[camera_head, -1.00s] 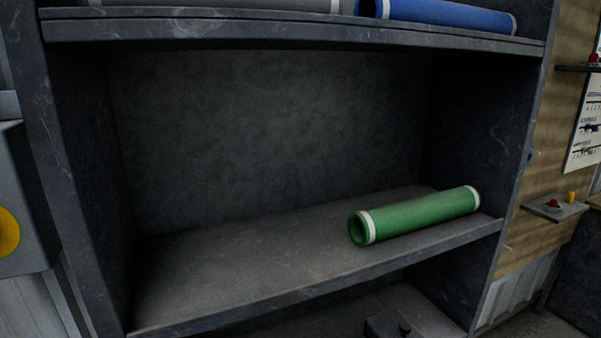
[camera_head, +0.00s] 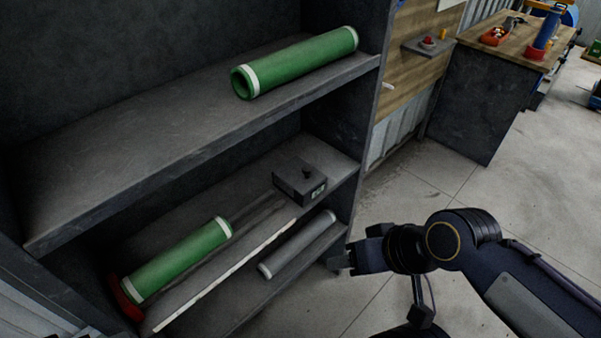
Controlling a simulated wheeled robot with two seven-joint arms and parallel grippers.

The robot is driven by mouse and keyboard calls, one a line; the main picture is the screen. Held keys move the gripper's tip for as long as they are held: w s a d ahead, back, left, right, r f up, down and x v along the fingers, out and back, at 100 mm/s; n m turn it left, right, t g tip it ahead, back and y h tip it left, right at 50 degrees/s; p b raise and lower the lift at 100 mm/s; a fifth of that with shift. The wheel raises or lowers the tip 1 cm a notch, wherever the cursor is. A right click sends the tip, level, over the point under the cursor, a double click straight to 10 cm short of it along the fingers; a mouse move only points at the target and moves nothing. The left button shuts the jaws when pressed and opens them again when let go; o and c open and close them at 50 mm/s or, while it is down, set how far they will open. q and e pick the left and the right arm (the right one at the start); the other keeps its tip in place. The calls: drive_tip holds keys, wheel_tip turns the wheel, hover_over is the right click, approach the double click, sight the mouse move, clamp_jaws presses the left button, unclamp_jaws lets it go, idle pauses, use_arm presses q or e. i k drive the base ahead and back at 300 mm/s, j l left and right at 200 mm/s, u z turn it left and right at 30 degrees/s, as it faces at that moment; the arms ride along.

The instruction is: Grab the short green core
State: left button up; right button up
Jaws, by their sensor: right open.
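One green core (camera_head: 297,61) with white end bands lies on the upper visible shelf, near its right end. A second green core (camera_head: 180,259) with white end bands lies on the shelf below, at the left, its near end by a red piece (camera_head: 126,299). The two look close in length, and I cannot tell for sure which is shorter. My right gripper (camera_head: 340,259) is open and empty, in front of the rack's right side, apart from both cores. My left gripper is out of view.
A dark box with a knob (camera_head: 300,182) sits on the middle shelf. A grey core (camera_head: 298,245) lies on a lower level. A workbench (camera_head: 490,60) stands at the back right. The concrete floor (camera_head: 400,180) between is clear.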

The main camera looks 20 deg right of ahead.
sight(149, 278)
drive_tip(key=j, duration=1.85)
